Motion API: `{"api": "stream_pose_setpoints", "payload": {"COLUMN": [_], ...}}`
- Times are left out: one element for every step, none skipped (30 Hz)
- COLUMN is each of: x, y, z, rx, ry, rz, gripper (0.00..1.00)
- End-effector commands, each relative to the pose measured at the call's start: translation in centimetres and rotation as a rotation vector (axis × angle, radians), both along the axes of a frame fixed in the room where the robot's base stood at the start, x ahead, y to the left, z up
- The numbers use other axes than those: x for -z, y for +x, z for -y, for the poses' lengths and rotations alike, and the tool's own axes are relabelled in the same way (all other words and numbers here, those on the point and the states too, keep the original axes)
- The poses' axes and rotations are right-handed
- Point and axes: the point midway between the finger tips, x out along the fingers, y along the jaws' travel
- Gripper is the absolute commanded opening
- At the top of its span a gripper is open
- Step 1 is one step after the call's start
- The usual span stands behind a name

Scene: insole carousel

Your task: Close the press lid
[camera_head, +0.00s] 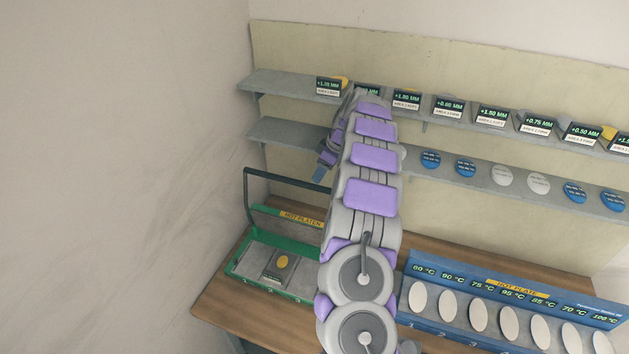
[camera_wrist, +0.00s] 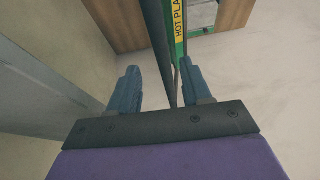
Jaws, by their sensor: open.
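The press has a green base (camera_head: 240,270) at the left of the bench, with its lid (camera_head: 285,213) raised; the lid carries a yellow HOT PLATEN label and a dark bar handle (camera_head: 290,178) at its top. A grey plate with a gold disc (camera_head: 282,262) sits in the open base. My gripper (camera_head: 321,171) is near the right end of the handle; my arm hides part of the press. In the wrist view my gripper (camera_wrist: 160,86) is open, and a dark bar (camera_wrist: 160,45) appears between its fingers. I cannot tell whether they touch.
A blue hot plate station (camera_head: 500,318) with several white ovals stands right of my arm. Two wall shelves hold several black labels (camera_head: 449,104) and round discs (camera_head: 465,168). A wall (camera_head: 120,180) lies close on the left.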

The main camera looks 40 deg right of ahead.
Motion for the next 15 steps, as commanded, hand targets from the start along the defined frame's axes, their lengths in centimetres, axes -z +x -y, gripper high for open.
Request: {"api": "stream_pose_setpoints", "payload": {"x": [0.9, 1.4, 1.9, 2.3, 2.7, 3.2, 3.5, 3.8, 4.2, 4.4, 4.6, 4.8, 4.9, 5.0, 5.0], "y": [0.2, 0.4, 0.6, 0.8, 0.9, 1.0, 1.1, 1.2, 1.3, 1.4, 1.5, 1.6, 1.6, 1.6, 1.7], "z": [-0.4, -0.5, -0.6, -0.8, -0.9, -1.0, -1.1, -1.2, -1.3, -1.3, -1.4, -1.4, -1.5, -1.5, -1.5], "rx": [-0.003, -0.002, -0.001, 0.0, 0.0, -0.001, -0.001, -0.001, -0.001, 0.0, 0.0, 0.0, 0.0, 0.0, 0.0], "ry": [0.004, 0.003, 0.001, 0.001, 0.001, 0.0, 0.0, 0.0, 0.0, -0.001, -0.001, -0.001, -0.001, -0.001, -0.001], "rz": [-0.005, -0.003, -0.002, 0.0, 0.0, -0.001, -0.001, 0.0, 0.0, 0.002, 0.002, 0.002, 0.002, 0.002, 0.002], "gripper": [0.48, 0.48, 0.48, 0.48, 0.48, 0.48, 0.48, 0.48, 0.48, 0.48, 0.48, 0.48, 0.48, 0.48, 0.48]}}
